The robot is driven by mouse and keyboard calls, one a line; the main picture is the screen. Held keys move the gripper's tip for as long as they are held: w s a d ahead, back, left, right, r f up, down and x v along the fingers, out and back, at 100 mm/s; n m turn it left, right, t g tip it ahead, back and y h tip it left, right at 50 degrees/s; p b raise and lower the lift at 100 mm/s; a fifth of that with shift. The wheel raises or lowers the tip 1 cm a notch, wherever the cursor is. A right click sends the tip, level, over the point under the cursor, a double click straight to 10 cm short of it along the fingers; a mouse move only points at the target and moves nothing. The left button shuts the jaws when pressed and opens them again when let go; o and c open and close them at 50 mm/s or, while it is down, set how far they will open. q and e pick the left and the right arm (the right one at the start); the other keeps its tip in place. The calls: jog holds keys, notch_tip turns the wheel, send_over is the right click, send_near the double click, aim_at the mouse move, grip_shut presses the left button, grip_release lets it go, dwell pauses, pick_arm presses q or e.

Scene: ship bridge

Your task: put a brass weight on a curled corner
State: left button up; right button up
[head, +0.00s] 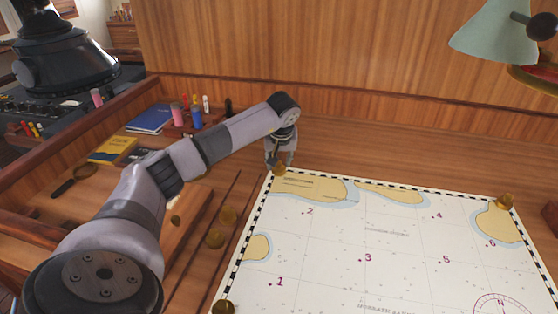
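The white chart (330,235) lies on the wooden desk. The near right corner is out of view. My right gripper is not in view.
A green lamp (497,32) hangs over the right back. Thin dark rods (205,246) lie beside the chart. A wooden panel (340,50) closes the back.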

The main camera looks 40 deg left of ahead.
pick_arm(q)
jog(key=shift+o, duration=0.2)
jog(key=v, duration=1.2)
